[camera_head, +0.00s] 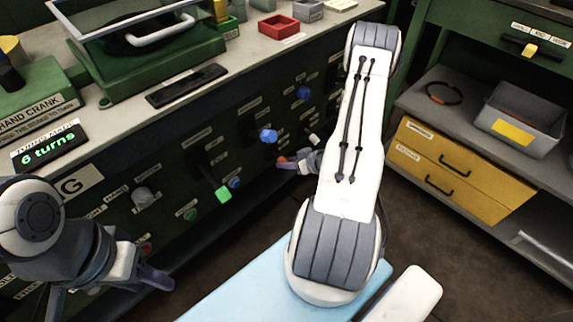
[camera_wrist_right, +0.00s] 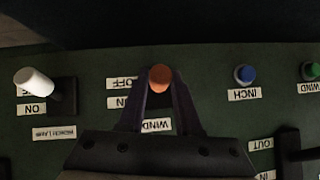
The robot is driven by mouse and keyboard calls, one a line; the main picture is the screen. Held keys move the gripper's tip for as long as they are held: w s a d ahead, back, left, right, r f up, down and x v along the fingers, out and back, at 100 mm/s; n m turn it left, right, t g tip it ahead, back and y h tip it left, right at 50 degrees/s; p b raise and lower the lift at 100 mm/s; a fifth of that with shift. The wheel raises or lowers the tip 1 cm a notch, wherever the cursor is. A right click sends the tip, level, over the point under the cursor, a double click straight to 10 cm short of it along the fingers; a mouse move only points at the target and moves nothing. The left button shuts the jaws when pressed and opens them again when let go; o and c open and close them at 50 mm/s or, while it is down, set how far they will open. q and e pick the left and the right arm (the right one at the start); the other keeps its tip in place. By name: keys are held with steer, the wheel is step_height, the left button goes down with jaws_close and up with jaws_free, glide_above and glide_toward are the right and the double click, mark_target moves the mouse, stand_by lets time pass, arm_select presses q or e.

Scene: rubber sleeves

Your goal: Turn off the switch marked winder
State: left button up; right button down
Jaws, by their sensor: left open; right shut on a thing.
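In the right wrist view an orange-tipped switch (camera_wrist_right: 160,78) sticks out from a dark green panel. The plate (camera_wrist_right: 157,126) below it is partly hidden by a finger and shows "WIND". My right gripper (camera_wrist_right: 159,92) is shut on the orange switch, a finger on each side. My left gripper (camera_head: 112,290) is open and empty at the lower left, in front of the panel.
A white lever (camera_wrist_right: 35,82) and a blue button (camera_wrist_right: 245,75) flank the switch in the right wrist view. Green (camera_head: 223,194) and blue (camera_head: 268,136) knobs project from the panel. Yellow drawers (camera_head: 452,175) stand at the right. A light blue surface (camera_head: 235,292) lies in front.

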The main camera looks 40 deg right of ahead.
steer(key=shift+f+t+b, duration=0.6)
steer(key=shift+t+b, duration=0.3)
steer(key=shift+t, duration=0.1)
steer(key=shift+w, duration=0.1)
steer(key=shift+d, duration=0.1)
steer(key=c, duration=0.6)
jaws_free()
steer(key=p+v, duration=0.2)
steer(key=v, duration=0.8)
steer(key=shift+s, duration=0.25)
steer(key=shift+d, duration=0.15)
